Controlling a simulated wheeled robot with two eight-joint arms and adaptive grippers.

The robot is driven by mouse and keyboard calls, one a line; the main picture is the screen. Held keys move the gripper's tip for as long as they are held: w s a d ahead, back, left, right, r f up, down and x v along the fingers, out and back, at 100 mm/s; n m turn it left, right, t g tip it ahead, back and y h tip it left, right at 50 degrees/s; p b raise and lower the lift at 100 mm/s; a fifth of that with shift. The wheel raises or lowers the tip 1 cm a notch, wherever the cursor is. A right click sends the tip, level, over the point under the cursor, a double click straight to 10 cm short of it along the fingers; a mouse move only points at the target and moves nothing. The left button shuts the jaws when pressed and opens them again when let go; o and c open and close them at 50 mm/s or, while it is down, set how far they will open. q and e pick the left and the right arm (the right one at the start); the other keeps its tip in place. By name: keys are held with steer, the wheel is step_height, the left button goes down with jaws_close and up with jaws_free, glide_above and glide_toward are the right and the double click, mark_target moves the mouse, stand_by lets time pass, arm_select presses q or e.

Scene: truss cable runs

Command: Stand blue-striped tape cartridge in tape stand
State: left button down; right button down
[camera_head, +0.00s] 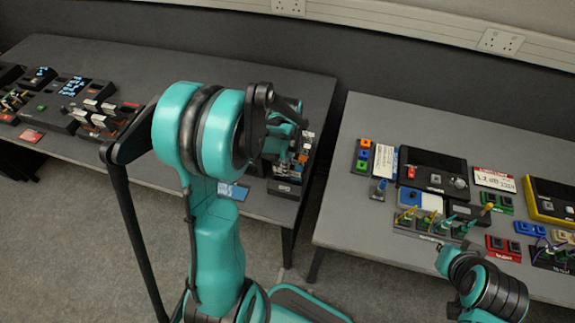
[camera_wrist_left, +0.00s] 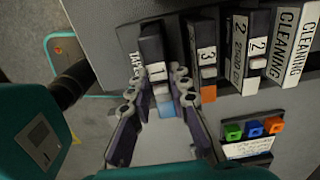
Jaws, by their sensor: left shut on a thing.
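My left gripper (camera_wrist_left: 160,88) is shut on the blue-striped tape cartridge (camera_wrist_left: 164,104), a dark block with a white label marked 1 and a light blue end. The cartridge is between the fingertips beside the TAPES lettering of the tape stand (camera_wrist_left: 135,66). I cannot tell whether it is seated in the stand. An orange-ended cartridge (camera_wrist_left: 208,92) marked 3 is to its right. In the head view my left gripper (camera_head: 288,125) is over the stand (camera_head: 285,188) at the right end of the left table, and my arm hides most of it.
More cartridges (camera_wrist_left: 258,50) and white CLEANING boxes (camera_wrist_left: 283,45) stand to the right. A small block with green, blue and orange buttons (camera_wrist_left: 254,130) lies below them. A blue card (camera_head: 233,191) lies at the table's front edge. The right table (camera_head: 385,235) holds several devices, with my right arm's links in front.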

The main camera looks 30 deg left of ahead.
arm_select(q)
steer(key=shift+f+b, duration=0.6)
stand_by(0.3)
steer(key=c, duration=1)
jaws_free()
steer(key=shift+r+p, duration=2.8)
steer(key=shift+r, duration=1)
